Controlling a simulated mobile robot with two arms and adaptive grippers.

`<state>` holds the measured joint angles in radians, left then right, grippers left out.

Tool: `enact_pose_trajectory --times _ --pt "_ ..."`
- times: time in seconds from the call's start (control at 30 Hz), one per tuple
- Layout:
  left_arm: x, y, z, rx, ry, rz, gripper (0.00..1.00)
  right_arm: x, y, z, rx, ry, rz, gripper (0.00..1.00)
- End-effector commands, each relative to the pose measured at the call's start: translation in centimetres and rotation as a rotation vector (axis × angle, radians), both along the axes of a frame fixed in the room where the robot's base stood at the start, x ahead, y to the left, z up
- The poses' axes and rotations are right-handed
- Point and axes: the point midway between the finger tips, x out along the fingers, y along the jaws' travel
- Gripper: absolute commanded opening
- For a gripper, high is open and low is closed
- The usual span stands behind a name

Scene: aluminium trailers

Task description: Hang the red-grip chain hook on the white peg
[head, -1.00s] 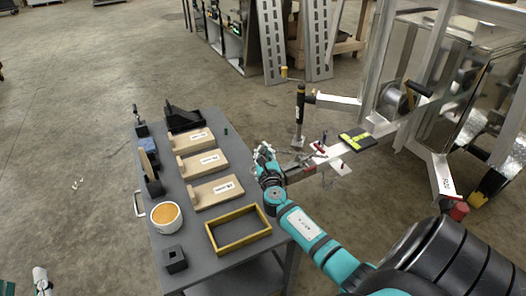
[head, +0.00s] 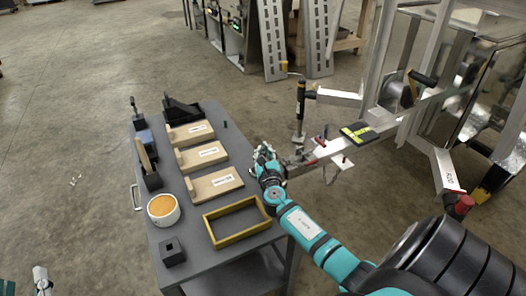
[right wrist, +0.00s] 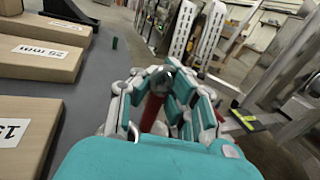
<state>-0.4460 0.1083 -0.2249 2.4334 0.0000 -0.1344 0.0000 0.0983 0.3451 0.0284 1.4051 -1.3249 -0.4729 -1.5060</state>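My right gripper (head: 266,158) is over the far right edge of the grey cart, beside the trailer's coupling end. In the right wrist view my right gripper (right wrist: 170,88) has its fingers closed around a red grip (right wrist: 151,110), which stands between them; this looks like the chain hook's grip. The hook and any chain are mostly hidden by the fingers. I cannot make out the white peg with certainty in either view. A small part of my left gripper (head: 41,278) shows at the bottom left of the head view; its fingers are too small to read.
The grey cart (head: 185,255) carries labelled wooden blocks (head: 200,157), a yellow frame (head: 236,225), a white tub with orange contents (head: 163,210) and a black holder (head: 172,252). The aluminium trailer tongue (head: 378,133), with a jack (head: 300,105), lies right of the gripper.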

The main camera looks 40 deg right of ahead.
Motion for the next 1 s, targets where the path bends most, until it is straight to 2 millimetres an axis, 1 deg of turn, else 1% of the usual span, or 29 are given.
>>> enact_pose_trajectory --times 0.03,0.2,0.43,0.53,0.67,0.9,1.0 --pt "0.0 0.0 0.0 0.0 0.0 0.0 0.4 0.0 0.0 0.1 -0.001 -0.001 0.0 0.1" --pt "0.0 0.0 0.0 0.0 0.0 0.0 0.4 0.0 0.0 0.0 -0.001 -0.001 0.0 0.32" --pt "0.0 0.0 0.0 0.0 0.0 0.0 0.4 0.0 0.0 -0.1 0.001 0.001 0.0 0.33" --pt "0.0 0.0 0.0 0.0 0.0 0.0 0.4 -0.4 0.3 -0.2 0.0 0.002 0.001 0.33" --pt "0.0 0.0 0.0 0.0 0.0 0.0 0.4 -1.9 1.2 -0.2 0.002 0.002 0.003 0.33" --pt "0.0 0.0 0.0 0.0 0.0 0.0 0.4 -5.2 3.2 -0.1 0.001 0.002 0.001 0.33" --pt "0.0 0.0 0.0 0.0 0.0 0.0 0.4 -6.0 3.7 -0.1 0.001 0.001 0.001 0.33"
